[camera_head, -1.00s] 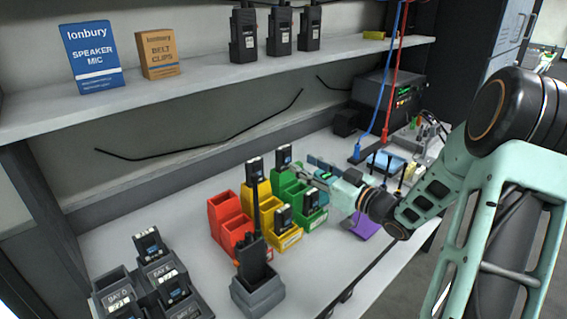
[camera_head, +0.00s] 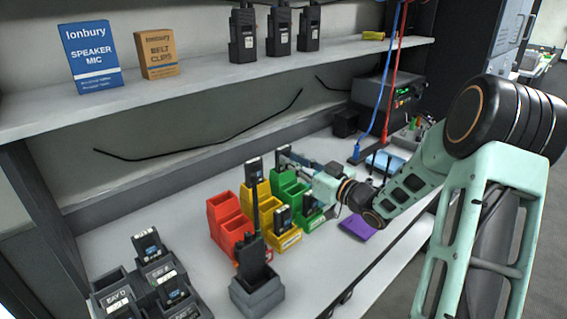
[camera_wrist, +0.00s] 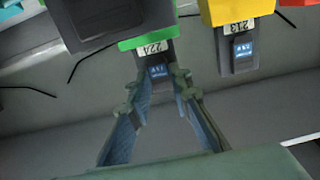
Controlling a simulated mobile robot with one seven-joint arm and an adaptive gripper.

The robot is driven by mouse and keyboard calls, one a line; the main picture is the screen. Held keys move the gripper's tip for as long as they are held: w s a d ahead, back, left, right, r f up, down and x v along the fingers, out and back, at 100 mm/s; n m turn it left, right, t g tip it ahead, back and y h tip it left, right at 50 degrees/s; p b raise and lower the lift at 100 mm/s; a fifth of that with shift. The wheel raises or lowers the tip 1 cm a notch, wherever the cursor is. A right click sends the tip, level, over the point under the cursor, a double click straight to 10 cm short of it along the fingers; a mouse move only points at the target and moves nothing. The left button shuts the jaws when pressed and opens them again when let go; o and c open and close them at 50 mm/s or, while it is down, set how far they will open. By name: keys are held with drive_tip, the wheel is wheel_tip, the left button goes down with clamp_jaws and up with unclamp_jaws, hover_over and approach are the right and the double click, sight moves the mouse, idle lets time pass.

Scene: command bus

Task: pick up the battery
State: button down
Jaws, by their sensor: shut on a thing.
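A dark battery with a blue label (camera_wrist: 158,72) stands at the green bin with tag 224 (camera_wrist: 150,41) in the wrist view. My gripper (camera_wrist: 157,82) has one finger on each side of this battery and is shut on it. In the head view the battery (camera_head: 284,152) shows at the back of the green bins (camera_head: 284,181), and my gripper (camera_head: 293,157) reaches it from the right. The battery's lower part is hidden. Another battery (camera_head: 308,202) stands in the front green bin.
Yellow bins (camera_head: 278,243) with batteries and red bins (camera_head: 228,233) stand left of the green ones. A radio in a dark stand (camera_head: 257,293) is in front. A charger with batteries (camera_head: 118,301) is at left. A shelf (camera_head: 200,85) overhangs the bench.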

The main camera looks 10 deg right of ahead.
drive_tip(key=shift+r, duration=0.1)
drive_tip(key=shift+r, duration=0.55)
drive_tip(key=s+a+r+p, duration=0.1)
drive_tip(key=s+r+p, duration=0.2)
drive_tip(key=s+r, duration=0.8)
drive_tip(key=shift+s+a+r, duration=0.15)
drive_tip(key=shift+s+r, duration=0.25)
drive_tip(key=shift+s, duration=1.05)
drive_tip(key=shift+f, duration=0.1)
